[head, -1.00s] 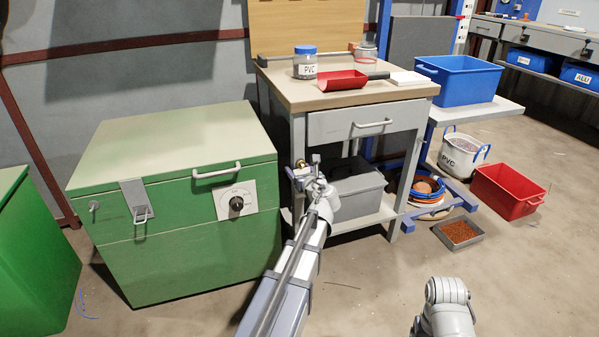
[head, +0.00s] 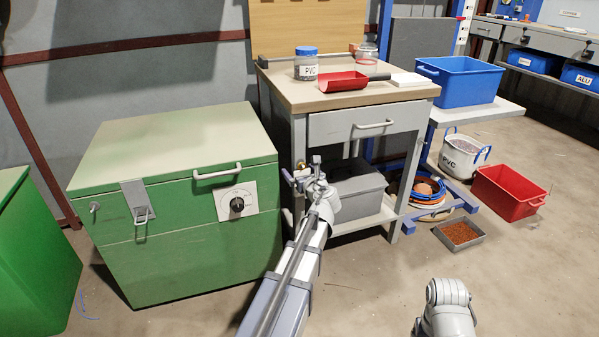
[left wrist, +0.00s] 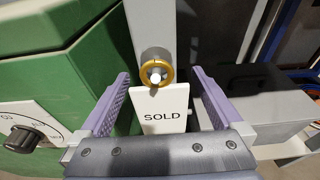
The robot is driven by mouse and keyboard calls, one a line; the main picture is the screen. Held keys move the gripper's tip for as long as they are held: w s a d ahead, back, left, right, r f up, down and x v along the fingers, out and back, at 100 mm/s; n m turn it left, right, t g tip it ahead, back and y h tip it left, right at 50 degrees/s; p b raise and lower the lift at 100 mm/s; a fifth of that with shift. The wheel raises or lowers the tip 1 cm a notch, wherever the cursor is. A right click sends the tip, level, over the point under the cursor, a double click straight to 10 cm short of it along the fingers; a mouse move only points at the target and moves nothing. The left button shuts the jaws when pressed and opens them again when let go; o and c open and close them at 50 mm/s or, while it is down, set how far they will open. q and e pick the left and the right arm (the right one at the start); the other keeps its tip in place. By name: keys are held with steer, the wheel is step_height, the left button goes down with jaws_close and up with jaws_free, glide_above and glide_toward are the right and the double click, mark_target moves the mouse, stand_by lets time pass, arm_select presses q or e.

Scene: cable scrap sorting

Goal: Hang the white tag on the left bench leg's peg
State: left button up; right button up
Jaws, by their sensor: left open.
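The white tag (left wrist: 164,112), printed SOLD, hangs upright below a gold ring (left wrist: 155,72) in the left wrist view. The ring is around the pale end of the peg (left wrist: 156,77) on the grey left bench leg (left wrist: 152,25). My left gripper (left wrist: 160,77) is open, its purple fingers on either side of the tag with gaps to both edges. The tag's lower edge is hidden by the gripper body. In the head view, my left gripper (head: 300,173) is at the bench's left leg (head: 299,138); the tag cannot be made out there. My right gripper is out of view.
A green chest (head: 170,200) stands close left of the bench leg. A grey box (head: 359,192) sits on the bench's lower shelf, right of my gripper. The bench top (head: 290,92) holds a PVC jar (head: 305,65) and red scoop (head: 342,81).

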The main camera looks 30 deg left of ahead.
arm_select(q)
steer(key=shift+p+v, duration=0.8)
steer(key=shift+v, duration=3.1)
steer(key=shift+w, duration=0.1)
steer(key=b+x, duration=0.1)
steer(key=x, duration=0.6)
steer(key=shift+w+a+f+b, duration=0.1)
steer(key=shift+w+a+b, duration=0.1)
steer(key=shift+a+b, duration=0.1)
steer(key=shift+s, duration=0.1)
